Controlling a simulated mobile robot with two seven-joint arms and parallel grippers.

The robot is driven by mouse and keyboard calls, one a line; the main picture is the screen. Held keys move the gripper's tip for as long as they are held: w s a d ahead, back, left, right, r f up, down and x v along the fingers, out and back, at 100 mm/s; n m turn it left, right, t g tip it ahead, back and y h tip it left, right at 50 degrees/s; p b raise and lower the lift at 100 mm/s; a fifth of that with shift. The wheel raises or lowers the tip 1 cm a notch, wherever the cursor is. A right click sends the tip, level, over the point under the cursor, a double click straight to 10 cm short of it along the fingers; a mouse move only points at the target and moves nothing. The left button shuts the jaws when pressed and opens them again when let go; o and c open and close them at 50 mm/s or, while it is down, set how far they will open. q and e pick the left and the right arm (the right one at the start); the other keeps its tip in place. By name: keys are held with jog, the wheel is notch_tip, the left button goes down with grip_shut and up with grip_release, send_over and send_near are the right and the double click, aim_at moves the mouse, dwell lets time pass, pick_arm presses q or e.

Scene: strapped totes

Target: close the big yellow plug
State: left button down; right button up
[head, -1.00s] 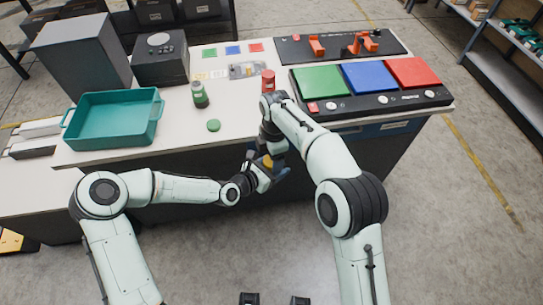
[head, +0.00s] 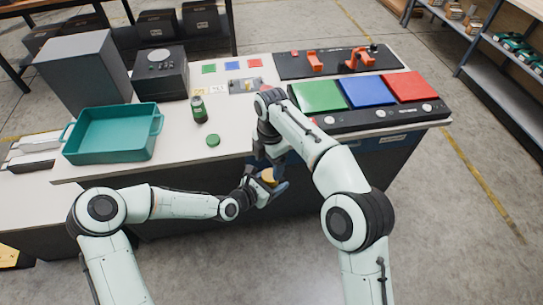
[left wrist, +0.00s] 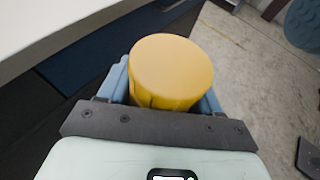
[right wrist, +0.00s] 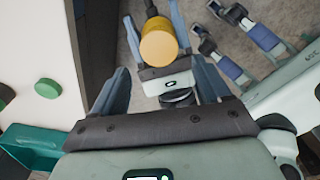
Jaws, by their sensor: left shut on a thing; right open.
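The big yellow plug (left wrist: 172,72) is a plain, wide yellow cylinder, held between the blue fingers of my left gripper (left wrist: 165,92), in front of the bench. It also shows in the head view (head: 268,177), partly covered by the grippers. In the right wrist view the plug (right wrist: 158,44) lies just beyond the fingertips, with a dark, narrow part at its far side. My right gripper (right wrist: 158,66) is open and empty, with its fingers apart and pointing toward the plug and my left gripper. I cannot see what the plug fits into.
A board with orange parts (head: 358,60) stands behind. The bench edge is close to my grippers.

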aim_at(270, 175)
jog(key=shift+w+d+r+n, duration=0.1)
jog(key=shift+r+n, duration=0.5)
jog(key=shift+n, duration=0.5)
jog(key=shift+w+d+r+n, duration=0.1)
jog(key=shift+d+r+n, duration=0.1)
jog(key=shift+r+n, duration=0.2)
jog(key=shift+w+d+r+n, duration=0.1)
jog(key=shift+d+r+n, duration=0.05)
jog(key=shift+r+n, duration=0.25)
jog(key=shift+s+a+f, duration=0.1)
jog(key=shift+f, duration=1.9)
jog(key=shift+s+a+f, duration=0.1)
jog(key=shift+f, duration=1.9)
jog(key=shift+c, duration=0.2)
jog(key=c, duration=1)
jog(key=m, duration=0.6)
jog(key=shift+c, duration=0.2)
jog(key=o, duration=1.2)
jog(key=shift+c, duration=0.2)
